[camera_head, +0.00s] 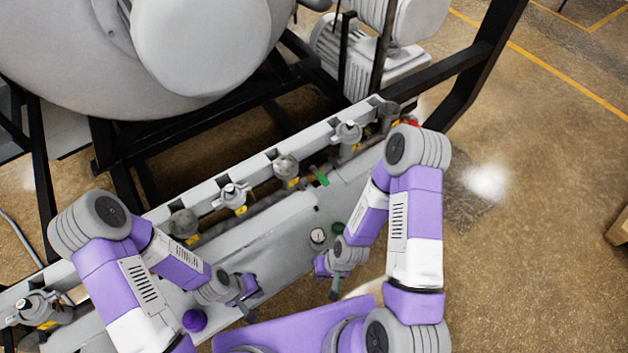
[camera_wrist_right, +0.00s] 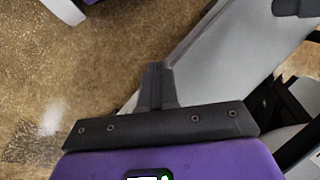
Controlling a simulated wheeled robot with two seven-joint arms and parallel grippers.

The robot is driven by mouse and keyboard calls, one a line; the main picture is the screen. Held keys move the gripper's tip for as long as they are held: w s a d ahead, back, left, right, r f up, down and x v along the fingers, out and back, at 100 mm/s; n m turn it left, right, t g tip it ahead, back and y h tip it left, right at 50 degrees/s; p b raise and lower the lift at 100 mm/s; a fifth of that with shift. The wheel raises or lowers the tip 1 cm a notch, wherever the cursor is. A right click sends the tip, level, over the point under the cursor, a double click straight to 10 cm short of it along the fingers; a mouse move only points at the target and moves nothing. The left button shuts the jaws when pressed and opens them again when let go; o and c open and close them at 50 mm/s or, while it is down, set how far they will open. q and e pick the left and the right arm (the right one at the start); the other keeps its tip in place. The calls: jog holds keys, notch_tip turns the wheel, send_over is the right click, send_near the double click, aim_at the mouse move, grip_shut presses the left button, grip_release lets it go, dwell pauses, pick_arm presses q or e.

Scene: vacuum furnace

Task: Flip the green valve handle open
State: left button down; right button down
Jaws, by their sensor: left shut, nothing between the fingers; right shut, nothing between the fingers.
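The small green valve handle (camera_head: 320,176) sits on the pipe row along the grey rail, right of the middle in the head view. It sticks out from the pipe toward the grey panel. My right gripper (camera_head: 334,292) is shut and empty, well below the handle in the picture and apart from it. Its closed fingers also show in the right wrist view (camera_wrist_right: 156,82), where no green handle is visible. My left gripper (camera_head: 247,306) is shut and empty over the lower part of the panel, further from the handle.
A round gauge (camera_head: 318,236) and a dark green round part (camera_head: 338,228) sit on the grey panel (camera_head: 275,235) near my right forearm. Several valves with yellow tags line the rail (camera_head: 255,172). A red part (camera_head: 412,123) shows by my right elbow. The large grey vessel (camera_head: 60,45) stands behind.

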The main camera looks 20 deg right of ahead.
aim_at(319, 175)
jog(key=w+a+r+n+t+h+p, duration=0.1)
jog(key=w+r+t+h+p, duration=0.1)
jog(key=w+r, duration=0.3)
jog(key=w+a+r+n+t+h+p, duration=0.1)
jog(key=w+r+n+t+h+p, duration=0.1)
jog(key=r, duration=0.9)
jog(key=w+a+r+n+t+h+p, duration=0.1)
jog(key=w+r+n+t+h+p, duration=0.1)
jog(key=w+r+p, duration=0.3)
notch_tip(319, 175, up, 4)
jog(key=w+h, duration=0.1)
jog(key=w, duration=0.2)
jog(key=shift+h+p, duration=0.3)
jog(key=shift+h, duration=0.1)
jog(key=shift+f, duration=0.15)
jog(key=x, duration=1)
jog(key=shift+s+b, duration=0.1)
jog(key=shift+b, duration=0.3)
jog(key=shift+w+d+p, duration=0.15)
jog(key=shift+w+d, duration=0.05)
jog(key=shift+d, duration=0.4)
jog(key=shift+w+d+p, duration=0.15)
jog(key=shift+w+d, duration=0.1)
jog(key=shift+d, duration=0.3)
jog(key=shift+w+d, duration=0.25)
jog(key=shift+d, duration=0.45)
